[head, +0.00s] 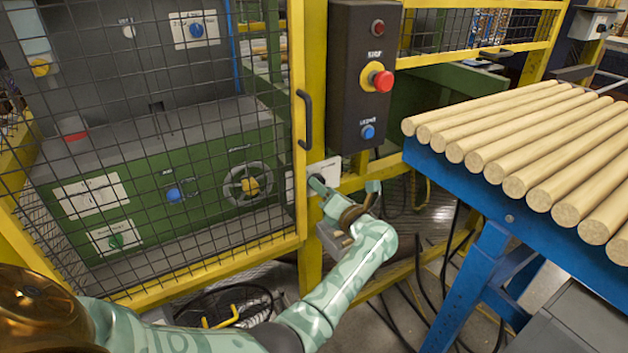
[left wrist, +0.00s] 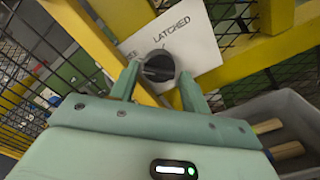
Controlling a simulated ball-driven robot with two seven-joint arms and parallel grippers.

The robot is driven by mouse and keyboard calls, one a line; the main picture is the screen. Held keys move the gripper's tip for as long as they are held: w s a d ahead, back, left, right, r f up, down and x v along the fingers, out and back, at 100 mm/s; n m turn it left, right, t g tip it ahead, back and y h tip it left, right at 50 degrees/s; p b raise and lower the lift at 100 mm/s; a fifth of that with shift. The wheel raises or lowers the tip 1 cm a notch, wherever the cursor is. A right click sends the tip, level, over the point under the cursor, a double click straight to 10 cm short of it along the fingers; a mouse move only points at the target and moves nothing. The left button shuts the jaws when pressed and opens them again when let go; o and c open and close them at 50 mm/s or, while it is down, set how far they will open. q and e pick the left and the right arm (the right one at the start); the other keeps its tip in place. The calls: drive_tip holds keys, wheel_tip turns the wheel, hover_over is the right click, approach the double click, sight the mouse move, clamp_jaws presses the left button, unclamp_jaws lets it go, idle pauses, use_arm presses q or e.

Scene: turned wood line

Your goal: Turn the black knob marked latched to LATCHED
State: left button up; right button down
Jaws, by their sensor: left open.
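The black knob (left wrist: 158,66) is on a white plate (left wrist: 205,52) fixed to the yellow frame. In the left wrist view, the word LATCHED stands above the knob and another, partly hidden word lies to its left. Which word the knob points to I cannot tell. My left gripper (left wrist: 157,84) is open, with its two fingers on either side of the knob; whether they touch it is unclear. In the head view, my left gripper (head: 345,191) is at the gate post, partly covering the white plate (head: 328,168). My right gripper is out of view.
A yellow mesh gate (head: 303,60) with a black handle (head: 304,120) stands left of the post. A dark box with a red stop button (head: 383,81) and a blue button (head: 367,132) hangs above. A blue table (head: 450,185) with wooden rods (head: 540,140) is at right.

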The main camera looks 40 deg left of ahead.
use_arm(q)
drive_tip(key=shift+w+a, duration=0.2)
drive_tip(key=shift+a, duration=0.3)
drive_tip(key=c, duration=0.7)
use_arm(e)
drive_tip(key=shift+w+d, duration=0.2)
use_arm(q)
drive_tip(key=shift+r+m, duration=0.1)
drive_tip(key=shift+m, duration=0.2)
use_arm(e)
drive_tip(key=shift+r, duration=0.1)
use_arm(q)
drive_tip(key=m+p, duration=0.5)
drive_tip(key=m, duration=1.2)
drive_tip(key=shift+p, duration=0.3)
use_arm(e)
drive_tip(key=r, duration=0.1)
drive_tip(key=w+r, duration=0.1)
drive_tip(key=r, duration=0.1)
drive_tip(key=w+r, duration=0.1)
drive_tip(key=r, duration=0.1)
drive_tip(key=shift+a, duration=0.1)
use_arm(q)
drive_tip(key=shift+f+m, duration=0.2)
drive_tip(key=shift+m, duration=0.1)
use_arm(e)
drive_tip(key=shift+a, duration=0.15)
